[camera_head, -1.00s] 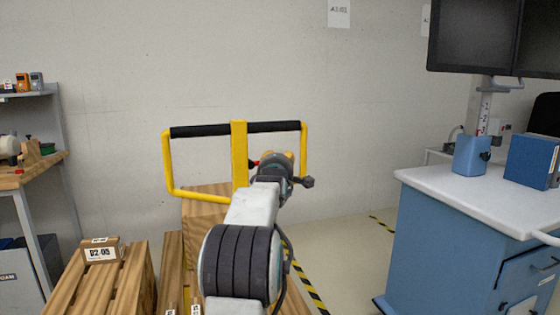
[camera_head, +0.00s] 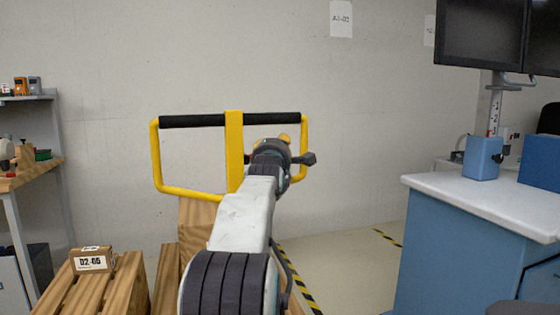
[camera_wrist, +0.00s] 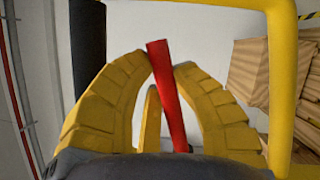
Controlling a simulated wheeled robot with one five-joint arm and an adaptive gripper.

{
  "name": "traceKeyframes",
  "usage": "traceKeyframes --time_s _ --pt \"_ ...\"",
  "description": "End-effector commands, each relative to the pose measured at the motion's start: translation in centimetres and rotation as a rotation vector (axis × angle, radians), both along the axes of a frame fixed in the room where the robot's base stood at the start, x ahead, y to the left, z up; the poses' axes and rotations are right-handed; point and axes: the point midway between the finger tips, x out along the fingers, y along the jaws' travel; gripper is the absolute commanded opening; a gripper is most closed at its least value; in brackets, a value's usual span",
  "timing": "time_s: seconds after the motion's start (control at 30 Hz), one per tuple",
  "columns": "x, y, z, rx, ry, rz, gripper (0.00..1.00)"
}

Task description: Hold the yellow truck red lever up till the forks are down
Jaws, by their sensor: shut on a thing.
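The yellow truck's handle (camera_head: 234,150), a yellow frame with a black grip bar, stands in the middle of the head view. In the wrist view its yellow frame (camera_wrist: 281,90) runs along the top and right side. In the head view my arm reaches to the right part of the handle, and my wrist hides the lever. The truck's forks cannot be made out in either view.
Wooden pallets (camera_head: 98,285) with a box marked D2-05 (camera_head: 91,260) stand at the lower left. A blue cabinet with a white top (camera_head: 480,207) is at the right. A workbench (camera_head: 22,179) is at the left edge. Some floor is free between handle and cabinet.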

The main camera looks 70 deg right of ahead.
Motion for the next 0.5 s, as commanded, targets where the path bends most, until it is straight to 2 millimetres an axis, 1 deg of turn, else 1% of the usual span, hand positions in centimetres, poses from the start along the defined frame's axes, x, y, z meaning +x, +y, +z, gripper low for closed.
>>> traceKeyframes --time_s 0.17,0.47,0.5 --pt "0.22 0.17 0.88 -0.049 0.048 -0.004 0.00" --pt "0.23 0.21 1.13 -0.053 0.052 -0.004 0.00" --pt "0.23 0.21 1.14 -0.053 0.052 -0.004 0.26"
